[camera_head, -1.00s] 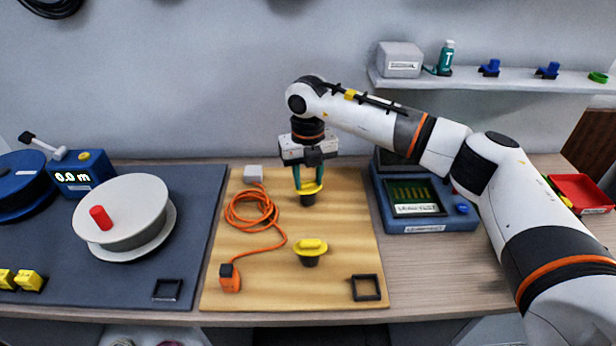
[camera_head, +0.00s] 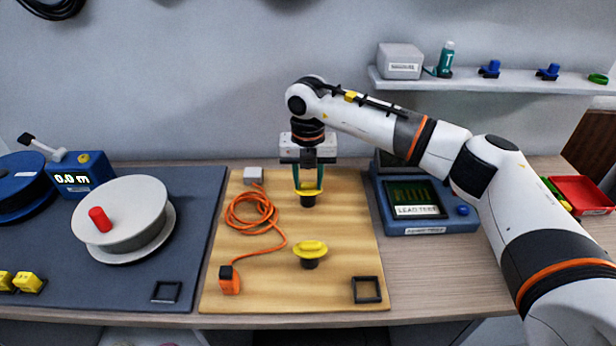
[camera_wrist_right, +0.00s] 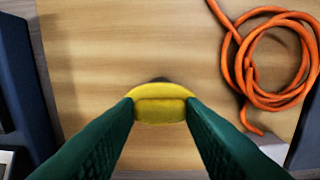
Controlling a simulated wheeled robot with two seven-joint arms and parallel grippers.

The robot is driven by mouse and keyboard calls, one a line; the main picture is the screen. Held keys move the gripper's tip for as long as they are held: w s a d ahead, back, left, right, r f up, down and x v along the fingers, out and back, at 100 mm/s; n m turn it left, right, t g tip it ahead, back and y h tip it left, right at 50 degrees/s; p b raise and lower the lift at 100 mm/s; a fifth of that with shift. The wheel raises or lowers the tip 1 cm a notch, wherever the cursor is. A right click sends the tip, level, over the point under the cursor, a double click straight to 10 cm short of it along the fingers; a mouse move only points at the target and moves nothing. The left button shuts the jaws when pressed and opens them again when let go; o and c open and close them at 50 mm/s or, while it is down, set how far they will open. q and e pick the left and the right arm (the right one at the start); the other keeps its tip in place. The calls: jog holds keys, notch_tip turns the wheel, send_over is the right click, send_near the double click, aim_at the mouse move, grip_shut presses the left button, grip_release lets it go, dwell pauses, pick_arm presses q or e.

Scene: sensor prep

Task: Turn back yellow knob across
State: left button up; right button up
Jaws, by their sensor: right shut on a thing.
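The back yellow knob (camera_head: 309,190) sits on a dark base near the back of the wooden board (camera_head: 345,210). My right gripper (camera_head: 308,186) comes down on it from above, its green fingers shut on its two sides. In the right wrist view the yellow knob (camera_wrist_right: 160,104) sits between the fingertips, its raised bar running across from one finger to the other. A front yellow knob (camera_head: 310,247) stands nearer on the same board, untouched, its bar lying left to right. My left gripper is not in view.
An orange cable (camera_head: 252,212) lies coiled left of the knobs, with an orange plug (camera_head: 229,280) at front. A blue tester (camera_head: 425,210) stands right of the board. A white reel (camera_head: 122,212) is on the dark mat (camera_head: 205,225). A black square frame (camera_head: 367,289) lies front right.

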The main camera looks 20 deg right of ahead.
aim_at(308, 183)
jog(key=o, duration=1)
jog(key=shift+r, duration=0.1)
notch_tip(308, 183, up, 12)
jog(key=shift+b, duration=0.8)
